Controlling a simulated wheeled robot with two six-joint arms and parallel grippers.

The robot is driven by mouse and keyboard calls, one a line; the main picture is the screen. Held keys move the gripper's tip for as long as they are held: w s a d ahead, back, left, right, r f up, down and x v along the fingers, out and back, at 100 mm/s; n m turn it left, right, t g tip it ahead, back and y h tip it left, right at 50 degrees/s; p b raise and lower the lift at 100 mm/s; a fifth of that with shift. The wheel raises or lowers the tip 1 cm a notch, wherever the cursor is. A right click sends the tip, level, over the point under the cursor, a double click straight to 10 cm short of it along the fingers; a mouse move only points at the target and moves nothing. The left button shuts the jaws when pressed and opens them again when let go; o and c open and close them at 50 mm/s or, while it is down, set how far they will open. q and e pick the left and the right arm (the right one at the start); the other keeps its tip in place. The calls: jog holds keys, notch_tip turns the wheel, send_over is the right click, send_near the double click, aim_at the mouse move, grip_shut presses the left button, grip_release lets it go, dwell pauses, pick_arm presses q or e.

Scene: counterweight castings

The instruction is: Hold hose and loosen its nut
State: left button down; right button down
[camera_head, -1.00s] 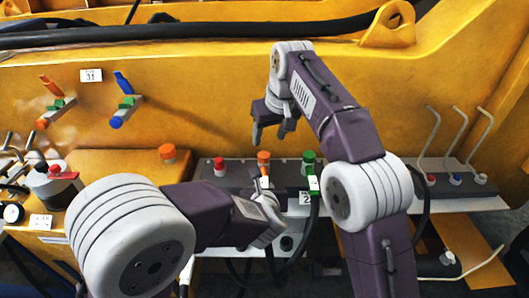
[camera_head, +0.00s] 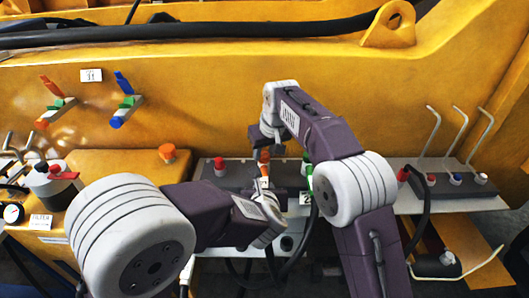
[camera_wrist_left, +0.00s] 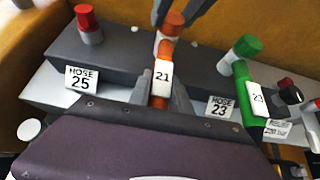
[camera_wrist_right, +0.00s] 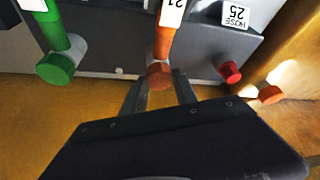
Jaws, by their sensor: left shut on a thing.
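The orange hose, labelled 21 (camera_wrist_left: 162,78), runs up to an orange nut (camera_wrist_left: 172,22) on a dark grey block. The nut also shows in the right wrist view (camera_wrist_right: 160,75) and small in the head view (camera_head: 264,156). My left gripper (camera_wrist_left: 160,98) is shut on the orange hose, with a finger on each side near the label. My right gripper (camera_wrist_right: 160,92) is open, its fingers apart, close to the nut from above. I cannot tell whether its fingers touch the nut. In the head view my right arm partly hides the block.
A green hose labelled 23 (camera_wrist_left: 257,98) with a green nut (camera_wrist_left: 240,50) stands beside the orange one. A red cap (camera_wrist_left: 88,20) is on the other side, near the HOSE 25 plate (camera_wrist_left: 82,78). A yellow machine wall (camera_head: 200,90) rises behind.

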jog(key=shift+n, duration=0.3)
jog(key=n+g+y, duration=0.1)
jog(key=n, duration=0.3)
jog(key=shift+w+d, duration=0.1)
jog(key=shift+d, duration=0.05)
jog(key=shift+w+n+g+y, duration=0.1)
jog(key=shift+n+g+y, duration=0.25)
jog(key=shift+n, duration=0.7)
jog(key=shift+n+g+y, duration=0.35)
jog(key=shift+n, duration=0.7)
jog(key=c, duration=0.9)
grip_release()
jog(key=shift+c, duration=0.2)
